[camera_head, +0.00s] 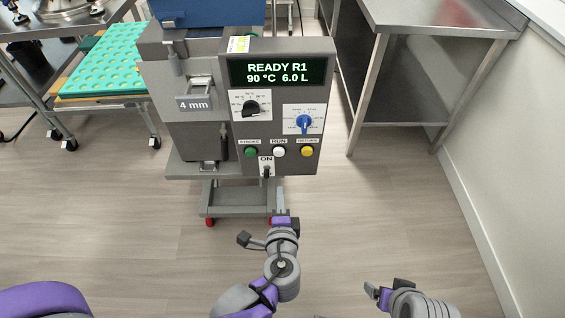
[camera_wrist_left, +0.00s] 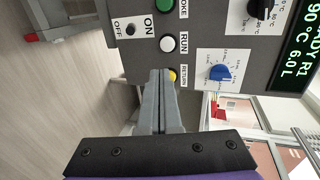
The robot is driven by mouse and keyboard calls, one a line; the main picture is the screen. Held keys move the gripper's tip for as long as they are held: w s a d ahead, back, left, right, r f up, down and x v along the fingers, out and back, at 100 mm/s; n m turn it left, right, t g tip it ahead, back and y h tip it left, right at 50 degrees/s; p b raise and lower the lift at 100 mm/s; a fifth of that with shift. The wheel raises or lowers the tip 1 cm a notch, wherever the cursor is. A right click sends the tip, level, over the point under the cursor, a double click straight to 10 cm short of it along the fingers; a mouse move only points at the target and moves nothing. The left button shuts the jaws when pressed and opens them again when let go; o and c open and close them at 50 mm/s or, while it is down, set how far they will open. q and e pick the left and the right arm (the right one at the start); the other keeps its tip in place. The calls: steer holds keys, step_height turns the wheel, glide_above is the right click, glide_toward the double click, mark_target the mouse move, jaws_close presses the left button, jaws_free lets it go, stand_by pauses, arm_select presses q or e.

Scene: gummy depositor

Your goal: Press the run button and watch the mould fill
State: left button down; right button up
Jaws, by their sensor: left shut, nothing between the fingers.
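The run button (camera_head: 279,152) is white, on the grey control panel (camera_head: 295,110) between the green stroke button (camera_head: 251,152) and the yellow return button (camera_head: 307,152). It also shows in the left wrist view (camera_wrist_left: 167,43). The display (camera_head: 277,71) reads READY R1, 90 °C, 6.0 L. My left gripper (camera_head: 280,192) is shut and empty below the panel; in the wrist view its fingertips (camera_wrist_left: 160,74) appear below the run button and partly cover the return button. Contact cannot be told. A teal mould sheet (camera_head: 108,58) with round cavities lies at left. My right gripper (camera_head: 385,292) is low right, jaws unclear.
The on/off switch (camera_head: 266,172) sits under the buttons. A black knob (camera_head: 251,107) and a blue knob (camera_head: 304,122) are above them. A steel table (camera_head: 435,18) stands to the right. The floor (camera_head: 400,200) before it is clear.

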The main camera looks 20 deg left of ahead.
arm_select(q)
steer(key=shift+w, duration=0.1)
steer(key=b, duration=0.3)
glide_toward(279, 155)
steer(key=x, duration=0.5)
steer(key=shift+f, duration=0.15)
steer(key=shift+w+a, duration=0.2)
steer(key=shift+w, duration=0.5)
